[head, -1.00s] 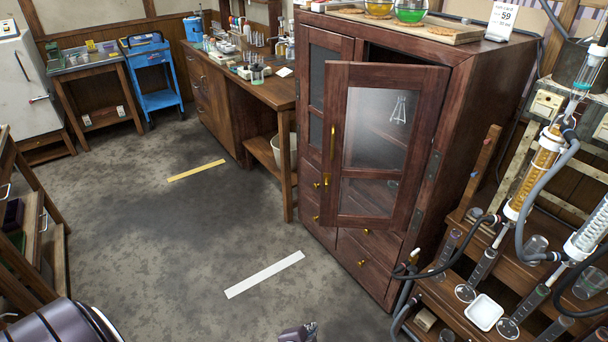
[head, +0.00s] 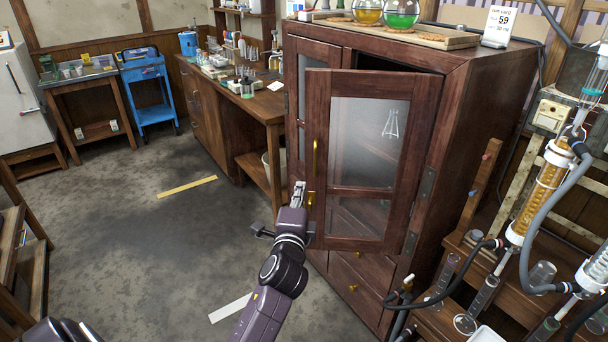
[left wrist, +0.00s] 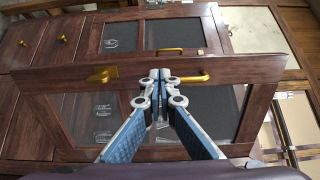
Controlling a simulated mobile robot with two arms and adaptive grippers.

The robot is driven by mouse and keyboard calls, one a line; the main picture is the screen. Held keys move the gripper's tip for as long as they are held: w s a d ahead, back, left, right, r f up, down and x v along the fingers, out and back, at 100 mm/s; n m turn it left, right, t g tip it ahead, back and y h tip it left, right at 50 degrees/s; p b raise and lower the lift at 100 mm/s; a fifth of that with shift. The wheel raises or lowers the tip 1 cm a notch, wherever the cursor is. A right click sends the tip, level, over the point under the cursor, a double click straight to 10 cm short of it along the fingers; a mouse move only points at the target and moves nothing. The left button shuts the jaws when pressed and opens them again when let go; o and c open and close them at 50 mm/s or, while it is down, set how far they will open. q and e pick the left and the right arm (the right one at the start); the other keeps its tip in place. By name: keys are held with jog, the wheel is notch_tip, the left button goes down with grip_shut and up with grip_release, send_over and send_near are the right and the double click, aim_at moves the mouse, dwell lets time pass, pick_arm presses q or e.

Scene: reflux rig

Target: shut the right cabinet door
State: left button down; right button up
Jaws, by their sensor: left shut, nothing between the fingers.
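The right cabinet door (head: 317,110), dark wood with a glass pane, stands ajar in the head view. It is hinged on its right side, and a dark gap shows above it. Its brass handle (head: 316,158) is on its free left edge; the handle also shows in the left wrist view (left wrist: 190,78). My left gripper (head: 299,187) is shut and empty, in front of the door's free edge near the lower end of the handle. In the left wrist view its fingertips (left wrist: 160,74) overlap the door frame; I cannot tell whether they touch. My right gripper is not in view.
The cabinet (head: 455,120) carries a board (head: 420,38) with flasks on top. Glassware and hoses crowd a wooden rack (head: 505,300) at the right. A workbench (head: 225,95) stands left of the cabinet. The floor (head: 130,260) at the left is open.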

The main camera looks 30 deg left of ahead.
pick_arm(q)
jog(key=b+x, duration=0.2)
jog(key=x, duration=0.6)
jog(key=shift+w+a, duration=0.2)
jog(key=shift+w, duration=0.15)
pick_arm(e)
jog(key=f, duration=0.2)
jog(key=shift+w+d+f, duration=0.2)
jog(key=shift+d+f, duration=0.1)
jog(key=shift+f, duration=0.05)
